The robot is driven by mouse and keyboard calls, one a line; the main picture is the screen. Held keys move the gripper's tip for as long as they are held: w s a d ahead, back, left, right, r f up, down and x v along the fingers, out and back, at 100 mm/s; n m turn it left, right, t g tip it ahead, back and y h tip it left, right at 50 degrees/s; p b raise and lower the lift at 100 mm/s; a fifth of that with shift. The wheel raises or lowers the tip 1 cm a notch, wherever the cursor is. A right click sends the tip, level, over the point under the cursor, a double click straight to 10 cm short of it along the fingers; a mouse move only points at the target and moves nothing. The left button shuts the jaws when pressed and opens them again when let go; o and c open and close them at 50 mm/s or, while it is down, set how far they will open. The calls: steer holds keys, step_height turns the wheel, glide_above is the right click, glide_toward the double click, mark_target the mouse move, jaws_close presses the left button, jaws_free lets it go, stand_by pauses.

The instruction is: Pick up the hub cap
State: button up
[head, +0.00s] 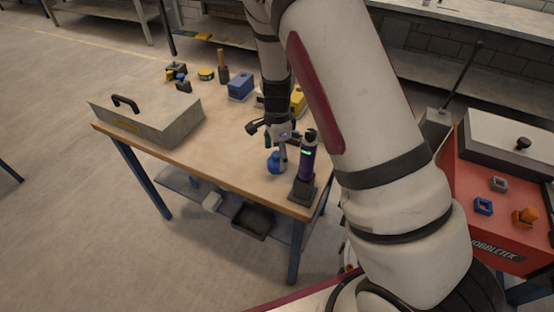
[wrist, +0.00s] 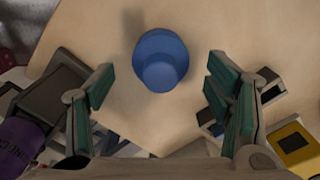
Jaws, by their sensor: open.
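A blue round piece (head: 274,162), the only likely hub cap in view, stands on the wooden table near its front edge. In the wrist view the blue piece (wrist: 160,58) shows from above as a wide round body with a smaller round part, resting on bare tabletop. My gripper (head: 275,146) is just above it in the head view. In the wrist view my gripper (wrist: 160,92) is open, with green-padded fingers apart on either side and the blue piece between and ahead of them. Nothing is held.
A purple cylinder (head: 307,160) in a dark stand is close to the right of the blue piece. A grey box with a handle (head: 150,118) is at the table's left. A blue box (head: 240,87) and a yellow item (head: 298,99) stand farther back. Tabletop left of the gripper is clear.

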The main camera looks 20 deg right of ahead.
steer(key=shift+f, duration=0.75)
steer(key=c, duration=1.1)
steer(key=shift+r, duration=0.1)
